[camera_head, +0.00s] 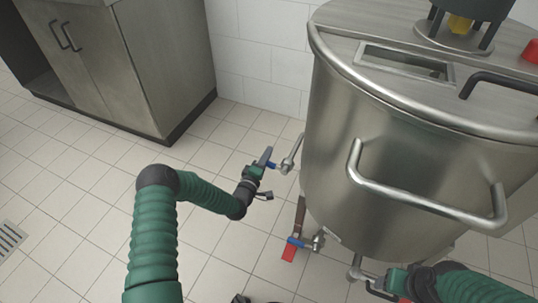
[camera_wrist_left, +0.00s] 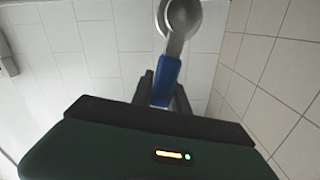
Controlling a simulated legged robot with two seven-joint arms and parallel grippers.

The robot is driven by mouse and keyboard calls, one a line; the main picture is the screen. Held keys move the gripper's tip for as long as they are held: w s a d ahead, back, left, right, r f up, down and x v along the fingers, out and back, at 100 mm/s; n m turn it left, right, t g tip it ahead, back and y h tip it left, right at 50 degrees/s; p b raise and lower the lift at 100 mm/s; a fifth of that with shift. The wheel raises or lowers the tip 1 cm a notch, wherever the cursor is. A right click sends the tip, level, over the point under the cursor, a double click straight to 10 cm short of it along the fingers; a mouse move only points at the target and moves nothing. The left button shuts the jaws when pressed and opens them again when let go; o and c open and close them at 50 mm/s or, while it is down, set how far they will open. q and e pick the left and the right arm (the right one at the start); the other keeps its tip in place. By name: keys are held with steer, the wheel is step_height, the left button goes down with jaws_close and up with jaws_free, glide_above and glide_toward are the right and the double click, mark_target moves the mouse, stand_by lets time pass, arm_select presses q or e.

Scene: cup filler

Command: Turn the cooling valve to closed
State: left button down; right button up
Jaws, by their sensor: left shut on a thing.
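A valve with a blue handle (camera_head: 273,166) sits on a metal pipe stub (camera_head: 289,160) on the left side of the steel tank (camera_head: 335,150). My left gripper (camera_head: 266,164) is shut on this blue handle. In the left wrist view the handle (camera_wrist_left: 166,82) lies between the dark fingers (camera_wrist_left: 165,95), with its metal stem leading up to a round fitting (camera_wrist_left: 183,17). A second blue-handled valve (camera_head: 297,242) sits lower by the tank's base. No label shows which valve is the cooling one. My right gripper (camera_head: 373,287) is low beneath the tank; its fingers are unclear.
The tank has a curved metal handle (camera_head: 420,207) on its front. A red part (camera_head: 289,254) hangs by the lower valve. A steel cabinet (camera_head: 120,60) stands at the back left. Tiled floor (camera_head: 70,200) is open on the left, with a drain grate (camera_head: 10,238).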

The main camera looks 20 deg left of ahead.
arm_select(q)
steer(key=shift+s+a+f+n+b, duration=0.1)
steer(key=shift+f+n+b, duration=0.15)
steer(key=shift+f+n, duration=0.4)
steer(key=shift+s+a+f+n+b, duration=0.1)
steer(key=shift+f+n+b, duration=0.15)
steer(key=shift+f+n, duration=0.35)
steer(key=c, duration=1.3)
jaws_free()
steer(key=shift+w, duration=0.1)
steer(key=shift+r, duration=0.15)
steer(key=s+p, duration=0.2)
steer(key=s, duration=0.3)
steer(key=s+p, duration=0.2)
steer(key=s, duration=0.4)
steer(key=s+p, duration=0.3)
steer(key=s, duration=0.3)
steer(key=shift+a, duration=0.3)
steer(key=shift+w, duration=0.1)
